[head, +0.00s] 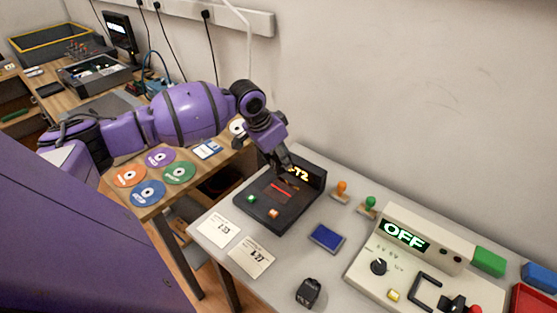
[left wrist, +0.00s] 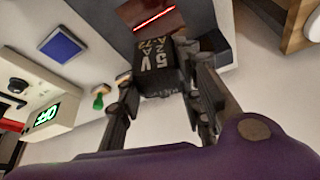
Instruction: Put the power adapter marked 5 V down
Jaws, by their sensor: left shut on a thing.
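My left gripper (head: 284,167) is over the back part of a dark device (head: 268,212) with a lit display and a glowing red line. In the left wrist view my left gripper (left wrist: 163,82) is shut on the black power adapter (left wrist: 157,65), which shows "5 V" and "2 A" in pale print. The adapter's far end is near the dark device with the red line (left wrist: 152,20); I cannot tell whether they touch. In the head view the adapter is hard to make out among the dark fingers. My right gripper is not in view.
A small black block (head: 308,292) stands at the table's front. Two printed cards (head: 251,257), a blue pad (head: 327,237) and two stamps (head: 342,191) lie around the device. A control box (head: 404,262) reading OFF is at right. Bare grey tabletop (head: 290,255) lies between.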

